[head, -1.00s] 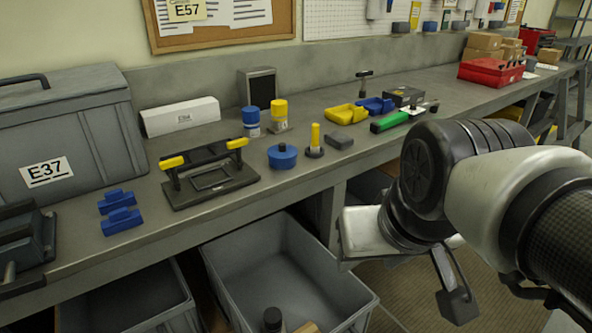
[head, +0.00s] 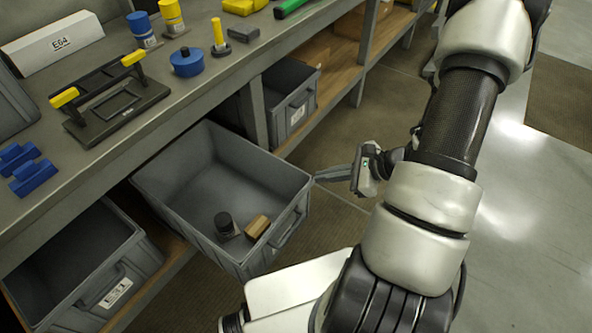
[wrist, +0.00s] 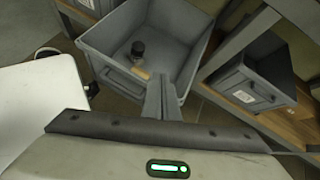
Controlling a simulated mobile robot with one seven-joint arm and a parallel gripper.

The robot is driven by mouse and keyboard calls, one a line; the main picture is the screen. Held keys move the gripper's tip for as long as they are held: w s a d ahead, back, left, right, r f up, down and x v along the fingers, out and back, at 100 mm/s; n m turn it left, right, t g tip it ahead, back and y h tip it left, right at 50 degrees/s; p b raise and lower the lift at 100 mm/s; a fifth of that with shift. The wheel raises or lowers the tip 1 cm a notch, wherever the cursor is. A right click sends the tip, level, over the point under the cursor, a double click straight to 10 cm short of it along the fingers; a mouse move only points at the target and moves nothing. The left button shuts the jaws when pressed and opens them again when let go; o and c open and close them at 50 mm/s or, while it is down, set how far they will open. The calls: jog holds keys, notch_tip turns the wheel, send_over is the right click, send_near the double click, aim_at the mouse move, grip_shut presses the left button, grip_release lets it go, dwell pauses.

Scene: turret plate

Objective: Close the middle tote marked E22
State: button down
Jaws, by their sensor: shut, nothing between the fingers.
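The middle grey tote (head: 215,165) is pulled well out from under the bench, its open top showing. A dark-capped jar (head: 225,224) and a small brown block (head: 257,227) lie inside near its front. Its front wall faces mostly away in the head view, so I cannot read its label. My gripper (head: 320,178) is shut and empty, with its fingertips close to the tote's front right corner; I cannot tell whether they touch. In the wrist view the fingers (wrist: 163,88) stand in front of the tote's front wall (wrist: 112,74).
A tote marked E31 (head: 90,270) sits to the left and another grey tote (head: 290,98) to the right, both on the lower shelf (head: 330,85). A bench leg (head: 254,112) stands beside the middle tote. The floor (head: 530,210) to the right is clear.

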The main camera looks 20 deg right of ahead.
jog(key=s+d+f+m+t+h, duration=0.15)
jog(key=s+d+f+m, duration=0.3)
jog(key=f, duration=0.45)
jog(key=b, duration=0.1)
send_near(300, 195)
jog(key=shift+m+g+h, duration=0.25)
jog(key=shift+m+h, duration=0.1)
jog(key=shift+a+r+x, duration=0.15)
jog(key=shift+x, duration=1.2)
jog(key=shift+a+r+x, duration=0.1)
jog(key=shift+r+x, duration=0.05)
jog(key=shift+x, duration=1.2)
jog(key=shift+w, duration=0.15)
